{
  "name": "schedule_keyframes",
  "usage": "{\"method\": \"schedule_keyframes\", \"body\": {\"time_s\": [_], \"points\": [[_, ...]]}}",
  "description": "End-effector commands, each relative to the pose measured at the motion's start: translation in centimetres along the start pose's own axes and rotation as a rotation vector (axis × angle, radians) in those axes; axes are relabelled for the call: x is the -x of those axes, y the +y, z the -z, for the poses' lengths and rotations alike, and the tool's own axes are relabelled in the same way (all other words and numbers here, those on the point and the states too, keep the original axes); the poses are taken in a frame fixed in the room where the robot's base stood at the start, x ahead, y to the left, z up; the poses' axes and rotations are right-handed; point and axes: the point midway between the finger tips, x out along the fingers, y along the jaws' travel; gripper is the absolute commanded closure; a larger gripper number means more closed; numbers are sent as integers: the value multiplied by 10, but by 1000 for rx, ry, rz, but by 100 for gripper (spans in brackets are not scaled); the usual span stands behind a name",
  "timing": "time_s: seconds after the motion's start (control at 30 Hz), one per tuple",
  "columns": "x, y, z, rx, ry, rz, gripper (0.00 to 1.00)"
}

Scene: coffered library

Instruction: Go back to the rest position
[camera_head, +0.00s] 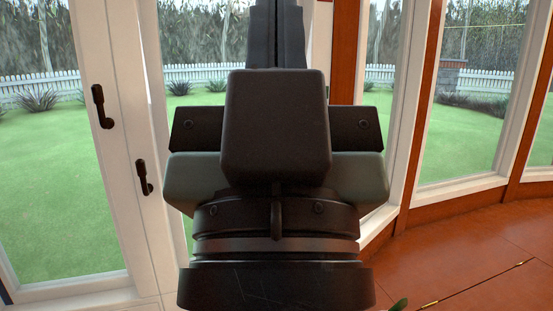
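My gripper (279,14) fills the middle of the head view, seen from behind with its fingers pointing up and away from the camera. The two dark fingers lie side by side with only a thin line between them, so it looks shut. Nothing shows between them. The fingertips are at or beyond the top edge of the picture. No separate task object is in view.
White-framed glass doors (127,200) with dark handles stand at the left. Tall windows (468,90) in orange-brown wood frames curve along the right. A small green leaf tip (399,304) shows at the bottom edge.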

Motion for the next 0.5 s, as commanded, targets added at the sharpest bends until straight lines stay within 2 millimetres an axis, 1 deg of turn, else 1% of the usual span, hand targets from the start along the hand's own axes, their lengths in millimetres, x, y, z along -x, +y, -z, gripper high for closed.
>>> {"method": "schedule_keyframes", "body": {"time_s": [0.03,0.5], "points": [[-25,0,23,1,0,0,100],[-131,0,124,1,0,1,100]]}}
